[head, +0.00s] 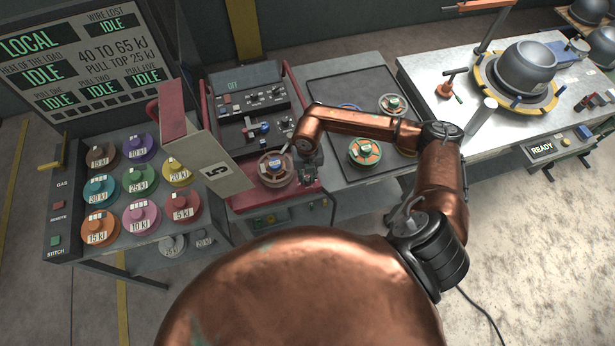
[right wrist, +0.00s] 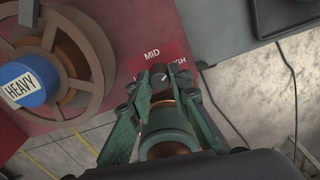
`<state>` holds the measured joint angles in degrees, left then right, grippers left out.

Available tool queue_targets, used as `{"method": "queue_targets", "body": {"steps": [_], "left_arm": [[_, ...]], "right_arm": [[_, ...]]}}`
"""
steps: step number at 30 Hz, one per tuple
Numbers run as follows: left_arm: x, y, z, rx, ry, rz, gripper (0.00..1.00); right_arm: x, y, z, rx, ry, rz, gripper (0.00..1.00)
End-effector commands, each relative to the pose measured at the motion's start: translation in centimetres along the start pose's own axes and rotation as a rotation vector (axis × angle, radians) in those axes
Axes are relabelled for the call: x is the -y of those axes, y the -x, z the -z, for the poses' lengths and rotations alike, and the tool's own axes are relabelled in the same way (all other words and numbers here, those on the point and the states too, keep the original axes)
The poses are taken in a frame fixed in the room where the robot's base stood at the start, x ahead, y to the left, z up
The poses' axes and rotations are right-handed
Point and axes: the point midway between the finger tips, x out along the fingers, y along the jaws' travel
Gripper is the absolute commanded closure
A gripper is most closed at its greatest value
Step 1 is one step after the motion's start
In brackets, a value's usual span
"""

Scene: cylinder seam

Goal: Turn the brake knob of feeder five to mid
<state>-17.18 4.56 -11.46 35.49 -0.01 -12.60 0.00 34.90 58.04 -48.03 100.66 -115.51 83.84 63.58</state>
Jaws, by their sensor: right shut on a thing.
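Feeder five is the red unit (head: 262,202) behind the sign marked 5 (head: 222,167). Its small dark brake knob (right wrist: 160,76) sits at the red panel's edge in the right wrist view. MID is printed above the knob and HIGH, partly covered, is to its right; any further label is hidden by a finger. A short light mark shows on the knob, but I cannot tell exactly where it points. My right gripper (right wrist: 161,83) is shut on the knob, one finger on each side. In the head view my right gripper (head: 309,174) hides the knob. My left gripper is out of view.
A brown reel with a blue HEAVY hub (right wrist: 34,84) is close left of the gripper. A green-and-orange reel (head: 364,152) lies on the dark mat to the right. A rack of coloured weights (head: 138,181) stands left. Grey floor is open in front.

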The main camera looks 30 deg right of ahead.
Motion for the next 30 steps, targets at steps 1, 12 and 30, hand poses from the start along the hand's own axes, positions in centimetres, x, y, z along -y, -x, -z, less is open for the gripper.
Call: {"method": "queue_targets", "body": {"steps": [1,12,30], "left_arm": [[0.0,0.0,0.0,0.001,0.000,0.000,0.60],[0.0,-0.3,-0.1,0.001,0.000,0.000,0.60],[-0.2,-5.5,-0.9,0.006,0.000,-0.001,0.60]], "right_arm": [[0.0,0.0,0.0,0.000,0.000,0.000,0.97],[0.0,-0.1,-0.1,0.001,0.019,0.000,1.00],[0.0,-0.4,-0.2,0.003,0.441,0.001,1.00]]}}
